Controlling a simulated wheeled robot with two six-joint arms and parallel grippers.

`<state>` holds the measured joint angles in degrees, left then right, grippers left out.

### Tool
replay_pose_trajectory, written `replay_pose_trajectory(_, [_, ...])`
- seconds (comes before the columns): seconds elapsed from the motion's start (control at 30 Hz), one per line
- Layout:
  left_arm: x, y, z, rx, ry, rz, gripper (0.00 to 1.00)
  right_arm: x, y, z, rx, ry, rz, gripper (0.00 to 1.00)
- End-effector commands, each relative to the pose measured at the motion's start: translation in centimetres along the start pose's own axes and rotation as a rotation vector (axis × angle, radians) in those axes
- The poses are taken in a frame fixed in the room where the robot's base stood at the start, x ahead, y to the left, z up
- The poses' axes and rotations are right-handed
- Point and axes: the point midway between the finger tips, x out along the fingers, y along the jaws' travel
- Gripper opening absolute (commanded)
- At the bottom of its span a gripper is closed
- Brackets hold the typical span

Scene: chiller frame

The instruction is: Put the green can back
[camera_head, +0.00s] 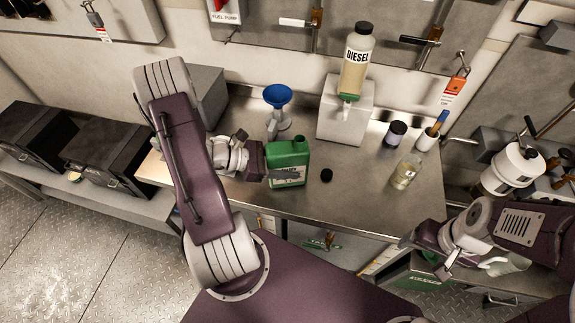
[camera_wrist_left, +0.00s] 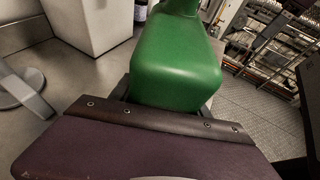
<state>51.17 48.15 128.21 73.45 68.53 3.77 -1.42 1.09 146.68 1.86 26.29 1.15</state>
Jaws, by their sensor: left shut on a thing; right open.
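The green can (camera_head: 291,152) is upright at the front of the metal bench (camera_head: 335,205), left of the middle. My left gripper (camera_head: 284,174) reaches in from the left and is shut on the can, low on its body. In the left wrist view the green can (camera_wrist_left: 178,65) fills the space just beyond my gripper. I cannot tell whether its base touches the bench. My right gripper (camera_head: 445,265) is open, low at the right, beyond the bench's front edge.
A blue funnel (camera_head: 278,96) stands behind the can. A clear jar (camera_head: 406,172), a dark jar (camera_head: 396,134) and a brush cup (camera_head: 427,139) stand at the right.

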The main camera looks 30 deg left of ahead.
Motion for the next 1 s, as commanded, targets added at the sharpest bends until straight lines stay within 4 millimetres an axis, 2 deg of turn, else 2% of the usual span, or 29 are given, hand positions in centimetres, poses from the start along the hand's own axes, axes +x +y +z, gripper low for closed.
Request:
replay_pose_trajectory(0.37, [0.3,0.0,-0.5,0.001,-0.002,0.0,0.0,0.3,0.0,0.0,0.0,0.0,0.0,0.8])
replay_pose_trajectory(0.4, [0.3,0.0,-0.6,0.001,0.0,0.0,0.57,0.3,0.0,0.0,0.0,0.0,0.0,0.8])
replay_pose_trajectory(0.47, [0.2,0.0,-0.5,0.001,0.0,0.0,0.74,0.2,0.0,0.0,0.0,0.0,0.0,0.8])
replay_pose_trajectory(0.5, [0.2,0.0,-0.5,0.001,0.0,0.0,0.76,0.2,0.0,0.0,0.0,0.0,0.0,0.8])
replay_pose_trajectory(0.87, [-0.1,0.0,0.0,0.002,0.0,0.001,0.76,-0.2,0.0,0.0,0.0,0.0,0.0,0.8])
replay_pose_trajectory(1.0, [-2.4,0.1,-0.1,0.002,0.0,0.007,0.76,-0.1,0.0,0.0,0.0,0.0,0.0,0.8])
